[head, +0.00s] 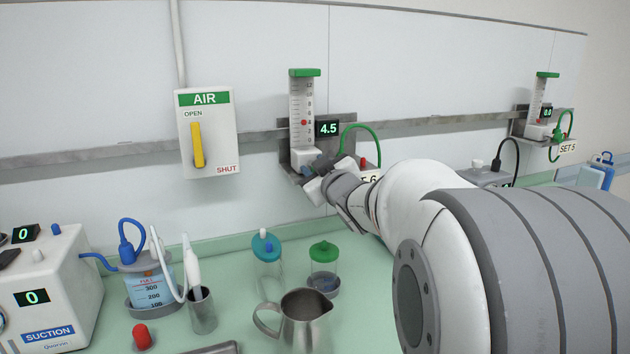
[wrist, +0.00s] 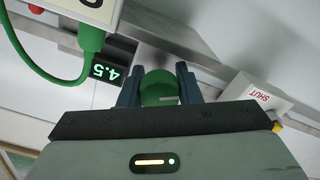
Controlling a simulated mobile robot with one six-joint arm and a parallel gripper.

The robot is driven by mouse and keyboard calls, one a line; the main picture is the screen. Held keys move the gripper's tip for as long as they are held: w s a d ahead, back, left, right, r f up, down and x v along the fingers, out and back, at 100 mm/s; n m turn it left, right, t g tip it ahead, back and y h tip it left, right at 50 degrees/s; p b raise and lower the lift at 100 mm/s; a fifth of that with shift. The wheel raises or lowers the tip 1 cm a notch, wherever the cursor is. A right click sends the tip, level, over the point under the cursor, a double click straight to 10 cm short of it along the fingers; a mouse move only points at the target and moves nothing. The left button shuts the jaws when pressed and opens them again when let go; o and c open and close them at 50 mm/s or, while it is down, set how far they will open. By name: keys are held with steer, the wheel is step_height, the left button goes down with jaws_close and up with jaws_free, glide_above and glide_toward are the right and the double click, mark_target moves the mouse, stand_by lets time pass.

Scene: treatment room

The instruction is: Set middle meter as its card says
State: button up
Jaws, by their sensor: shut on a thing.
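The meter (head: 302,115) on the wall rail has a clear scaled tube with a green top and a red ball partway up. Its display (head: 328,129) reads 4.5, and it also shows upside down in the wrist view (wrist: 105,72). Its card (head: 370,177) is partly hidden by my arm; a 6 shows. My gripper (head: 313,180) is at the meter's base. In the wrist view my gripper (wrist: 158,92) is shut on a round green knob (wrist: 158,87) with a pale mark, between its two fingers. The knob is hidden in the head view.
An AIR box (head: 208,135) with a yellow lever is left of the meter. Another meter (head: 540,105) with a SET 5 card is far right. A suction unit (head: 45,285), a metal jug (head: 303,322) and lidded jars (head: 324,268) stand on the green counter below.

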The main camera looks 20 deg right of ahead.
steer(key=shift+f+n+b, duration=0.15)
steer(key=shift+n+b, duration=1.45)
steer(key=shift+n, duration=0.5)
steer(key=o, duration=0.9)
steer(key=shift+f, duration=0.15)
steer(key=shift+s+a, duration=0.1)
